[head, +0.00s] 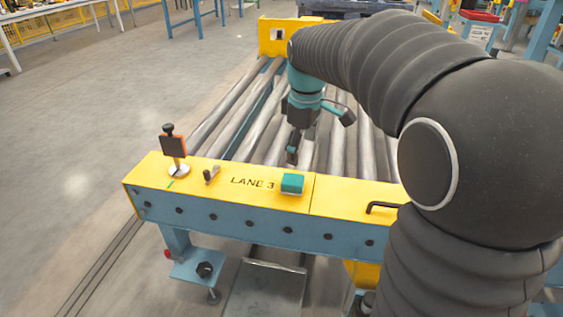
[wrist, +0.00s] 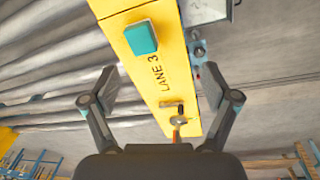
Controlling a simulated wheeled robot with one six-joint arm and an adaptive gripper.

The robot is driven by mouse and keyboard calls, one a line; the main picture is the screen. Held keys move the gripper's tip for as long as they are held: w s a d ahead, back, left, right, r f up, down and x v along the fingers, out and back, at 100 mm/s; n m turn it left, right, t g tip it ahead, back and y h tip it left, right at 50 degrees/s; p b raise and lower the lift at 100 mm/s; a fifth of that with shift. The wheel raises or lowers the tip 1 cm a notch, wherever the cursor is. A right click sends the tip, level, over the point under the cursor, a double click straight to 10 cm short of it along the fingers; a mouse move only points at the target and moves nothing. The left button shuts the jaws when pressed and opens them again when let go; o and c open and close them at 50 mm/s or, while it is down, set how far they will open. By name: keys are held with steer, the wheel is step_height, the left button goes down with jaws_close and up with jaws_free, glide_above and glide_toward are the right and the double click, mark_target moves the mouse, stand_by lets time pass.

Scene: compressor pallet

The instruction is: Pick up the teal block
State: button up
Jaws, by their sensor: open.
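The teal block (head: 292,183) sits on the yellow top of the roller frame, just right of the "LANE 3" lettering. It also shows in the wrist view (wrist: 141,38), near the top, beyond the fingertips. My gripper (head: 292,150) hangs over the rollers, behind the block in the head view and apart from it. In the wrist view my gripper (wrist: 168,82) has its two fingers spread wide with nothing between them but the yellow beam below.
A black handle (head: 383,207) is to the right. Metal rollers (head: 228,108) run behind. Open floor lies left.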

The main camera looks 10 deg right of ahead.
mark_target(293, 179)
steer(key=w+f+n+g, duration=0.1)
steer(key=w+f+n, duration=0.2)
steer(key=w, duration=0.4)
step_height(293, 179, down, 14)
steer(key=shift+r+b, duration=0.25)
steer(key=shift+b, duration=0.1)
steer(key=shift+c, duration=0.2)
steer(key=c, duration=1.4)
steer(key=shift+r, duration=0.1)
